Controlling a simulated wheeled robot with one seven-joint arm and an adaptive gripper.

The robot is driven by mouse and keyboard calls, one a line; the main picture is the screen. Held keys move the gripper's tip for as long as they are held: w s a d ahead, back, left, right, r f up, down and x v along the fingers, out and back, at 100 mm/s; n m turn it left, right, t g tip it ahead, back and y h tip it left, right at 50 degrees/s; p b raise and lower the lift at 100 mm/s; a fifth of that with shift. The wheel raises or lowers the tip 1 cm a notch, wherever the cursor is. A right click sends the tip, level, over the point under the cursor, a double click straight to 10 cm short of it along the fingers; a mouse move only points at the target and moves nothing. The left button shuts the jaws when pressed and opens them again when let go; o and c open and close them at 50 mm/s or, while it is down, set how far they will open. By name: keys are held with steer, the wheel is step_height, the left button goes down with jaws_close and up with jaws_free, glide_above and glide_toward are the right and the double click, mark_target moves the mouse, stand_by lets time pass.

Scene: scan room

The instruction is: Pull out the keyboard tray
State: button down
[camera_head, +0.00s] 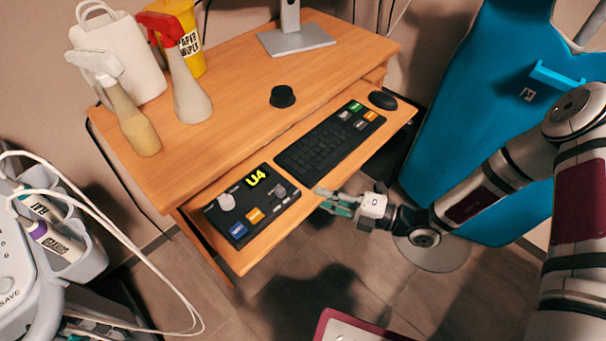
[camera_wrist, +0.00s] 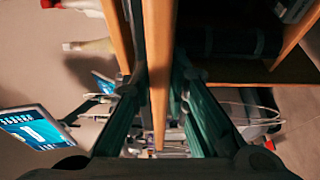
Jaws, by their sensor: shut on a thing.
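The keyboard tray (camera_head: 268,236) is a wooden board under the desktop. It sticks out past the desk's front edge, and the items on it are in plain view. My gripper (camera_head: 335,201) is at the tray's front edge, near its middle. In the wrist view, the tray's wooden edge (camera_wrist: 157,60) runs between the two green fingers of my gripper (camera_wrist: 163,95), which are shut on it. On the tray are a black keyboard (camera_head: 330,139), a control box (camera_head: 250,205) with a yellow-green "U4" display, and a black mouse (camera_head: 383,100).
The wooden desk (camera_head: 220,135) bears spray bottles (camera_head: 188,92), a white container (camera_head: 120,55), a yellow wipes tub (camera_head: 187,20), a black knob (camera_head: 282,96) and a monitor stand (camera_head: 296,40).

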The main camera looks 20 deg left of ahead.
steer(key=s+d, duration=0.2)
steer(key=d, duration=0.3)
steer(key=shift+s+d+p, duration=0.15)
steer(key=shift+d+p, duration=0.25)
steer(key=c, duration=1.6)
jaws_free()
steer(key=shift+o, duration=0.2)
steer(key=d, duration=1.2)
